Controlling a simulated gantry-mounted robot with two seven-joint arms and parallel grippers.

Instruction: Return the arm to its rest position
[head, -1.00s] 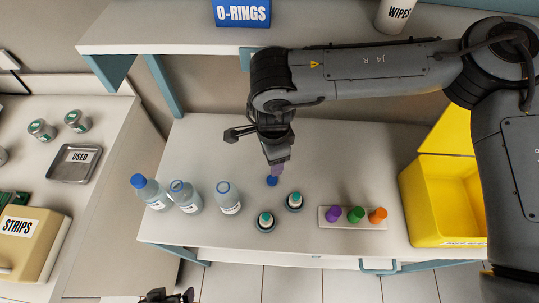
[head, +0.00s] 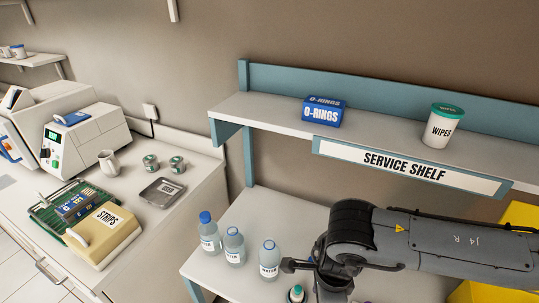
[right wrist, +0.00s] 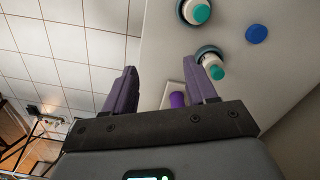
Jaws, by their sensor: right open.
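My right arm reaches in from the right in the head view, over the table below the service shelf. Its gripper (right wrist: 162,92) shows in the right wrist view with its two purple fingers spread apart and nothing between them. A purple object (right wrist: 178,99) shows just left of one finger, and a blue disc (right wrist: 256,33) lies on the table farther off. Two teal-topped items (right wrist: 194,11) and (right wrist: 213,68) stand in ring bases near the right finger. My left gripper does not show in the current frames.
Several water bottles (head: 235,245) stand on the table left of my arm. The shelf (head: 280,114) above holds an O-rings box (head: 323,112) and a wipes tub (head: 440,127). A yellow bin (head: 490,291) is partly hidden at the right. A used tray (head: 163,192) lies on the left counter.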

